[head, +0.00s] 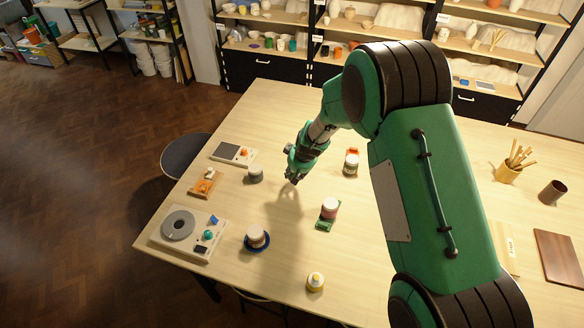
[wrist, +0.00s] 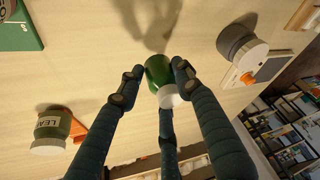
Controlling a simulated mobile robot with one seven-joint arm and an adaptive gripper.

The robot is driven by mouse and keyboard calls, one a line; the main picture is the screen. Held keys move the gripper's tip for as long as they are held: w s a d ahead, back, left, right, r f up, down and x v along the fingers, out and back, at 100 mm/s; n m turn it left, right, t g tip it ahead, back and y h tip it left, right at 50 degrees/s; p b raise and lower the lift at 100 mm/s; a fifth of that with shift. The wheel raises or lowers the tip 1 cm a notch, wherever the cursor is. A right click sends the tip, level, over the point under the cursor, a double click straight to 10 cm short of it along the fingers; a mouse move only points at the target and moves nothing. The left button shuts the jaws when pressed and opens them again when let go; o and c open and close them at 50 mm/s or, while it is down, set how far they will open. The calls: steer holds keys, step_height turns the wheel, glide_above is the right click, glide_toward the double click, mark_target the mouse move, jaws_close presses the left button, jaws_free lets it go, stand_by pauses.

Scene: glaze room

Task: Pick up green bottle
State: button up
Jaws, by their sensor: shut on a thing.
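The green bottle (wrist: 160,70) with a white cap shows in the wrist view, between the fingertips of my gripper (wrist: 158,80). My gripper is shut on it, with fingers on its left and right sides and another finger below it in the picture. In the head view my gripper (head: 293,179) is over the middle of the table, and I cannot make out the bottle there. Whether the bottle is clear of the tabletop is hard to tell.
On the table (head: 270,110), a grey jar (head: 255,174) stands left of my gripper and a labelled jar on an orange base (head: 351,162) stands right. A jar on a green base (head: 329,209), a jar on a blue dish (head: 256,238) and a yellow bottle (head: 316,282) stand nearer.

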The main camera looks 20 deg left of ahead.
steer(key=shift+s+d+r+b, duration=0.1)
steer(key=shift+s+d+b, duration=0.1)
steer(key=shift+s+d, duration=0.4)
steer(key=shift+s+d+r+b, duration=0.15)
steer(key=shift+s+d, duration=0.15)
steer(key=shift+s, duration=0.55)
